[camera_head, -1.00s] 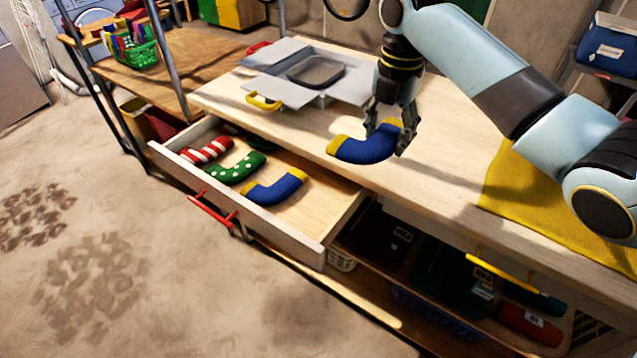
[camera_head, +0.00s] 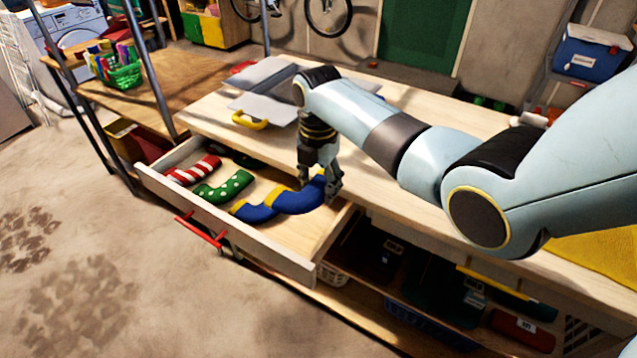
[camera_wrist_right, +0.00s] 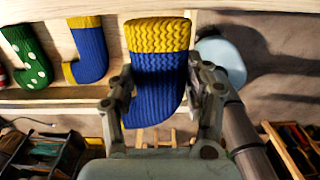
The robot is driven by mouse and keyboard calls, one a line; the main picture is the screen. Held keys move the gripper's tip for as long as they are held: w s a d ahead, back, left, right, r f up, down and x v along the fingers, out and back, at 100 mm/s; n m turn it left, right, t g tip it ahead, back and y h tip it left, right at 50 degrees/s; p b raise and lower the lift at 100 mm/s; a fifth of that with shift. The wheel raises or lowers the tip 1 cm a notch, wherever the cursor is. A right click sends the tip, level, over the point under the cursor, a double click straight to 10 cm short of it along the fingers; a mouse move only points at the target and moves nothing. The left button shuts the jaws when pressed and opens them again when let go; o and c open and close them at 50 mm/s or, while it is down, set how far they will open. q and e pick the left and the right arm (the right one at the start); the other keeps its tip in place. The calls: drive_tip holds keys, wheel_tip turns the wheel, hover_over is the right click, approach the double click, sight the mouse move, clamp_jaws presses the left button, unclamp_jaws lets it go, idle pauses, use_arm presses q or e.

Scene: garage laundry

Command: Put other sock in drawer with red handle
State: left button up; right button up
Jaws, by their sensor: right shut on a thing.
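My right gripper (camera_head: 321,186) is shut on a blue sock (camera_head: 300,200) with yellow ends. In the right wrist view the sock (camera_wrist_right: 155,70) sits between the two fingers, its yellow cuff away from the gripper. It is over the open drawer with the red handle (camera_head: 203,230); whether it touches the drawer floor I cannot tell. A matching blue and yellow sock (camera_head: 249,212) lies in the drawer, just left of the held one in the head view. It also shows in the right wrist view (camera_wrist_right: 88,52). My left gripper is not in view.
A green dotted sock (camera_head: 225,187) and a red and white striped sock (camera_head: 193,171) lie in the drawer. The drawer's right part is bare. A yellow handle (camera_head: 492,283) is on the bench front at right.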

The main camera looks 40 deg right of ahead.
sight(319, 185)
drive_tip(key=shift+f, duration=0.1)
drive_tip(key=shift+f, duration=0.5)
drive_tip(key=o, duration=1.1)
wheel_tip(319, 185, up, 13)
drive_tip(key=shift+r, duration=0.15)
idle(0.5)
